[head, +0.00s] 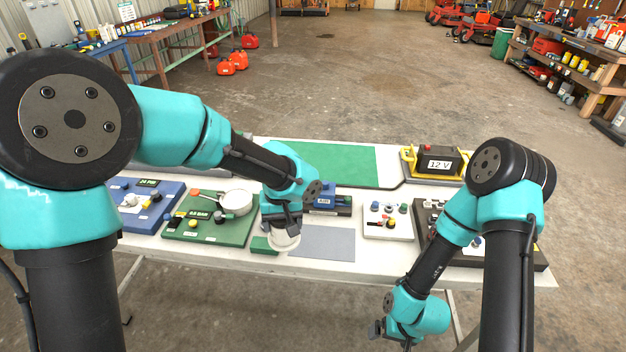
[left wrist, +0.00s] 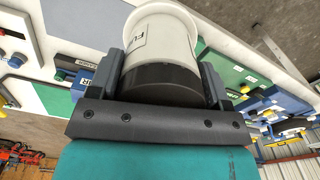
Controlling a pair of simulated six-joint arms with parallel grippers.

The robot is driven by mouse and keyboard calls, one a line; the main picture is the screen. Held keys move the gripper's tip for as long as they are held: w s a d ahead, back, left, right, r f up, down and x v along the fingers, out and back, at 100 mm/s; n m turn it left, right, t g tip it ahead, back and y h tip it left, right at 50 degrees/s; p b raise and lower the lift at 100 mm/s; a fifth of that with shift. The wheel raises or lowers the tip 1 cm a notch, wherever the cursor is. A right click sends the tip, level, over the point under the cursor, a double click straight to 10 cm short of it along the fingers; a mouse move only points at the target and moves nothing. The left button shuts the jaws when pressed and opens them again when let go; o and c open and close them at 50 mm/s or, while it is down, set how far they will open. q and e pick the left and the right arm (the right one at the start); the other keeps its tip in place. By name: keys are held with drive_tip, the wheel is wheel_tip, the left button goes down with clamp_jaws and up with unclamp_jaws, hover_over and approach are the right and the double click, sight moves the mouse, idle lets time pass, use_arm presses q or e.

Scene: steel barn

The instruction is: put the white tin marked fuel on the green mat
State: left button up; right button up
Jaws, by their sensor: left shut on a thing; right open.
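My left gripper (head: 283,222) is shut on the white tin (head: 285,240), over the front part of the table. In the left wrist view the tin (left wrist: 163,32) has a dark end towards my gripper (left wrist: 170,85) and a partly visible label starting "FU". A larger green sheet (head: 345,163) lies at the table's back. My right gripper (head: 382,328) is open and empty, low in front of the table.
A grey mat (head: 322,244) lies right of the tin. A blue box (head: 322,201) is behind. A white panel (head: 387,222) with knobs and a 12 V battery (head: 438,161) are to the right.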

use_arm(q)
drive_tip(key=w+a+r, duration=0.2)
drive_tip(key=a+r, duration=0.4)
drive_tip(key=a, duration=0.1)
drive_tip(key=w+a+r+m, duration=0.1)
drive_tip(key=w+a+r, duration=0.1)
drive_tip(key=a+r, duration=0.3)
drive_tip(key=a, duration=0.2)
drive_tip(key=shift+w+a+r, duration=0.35)
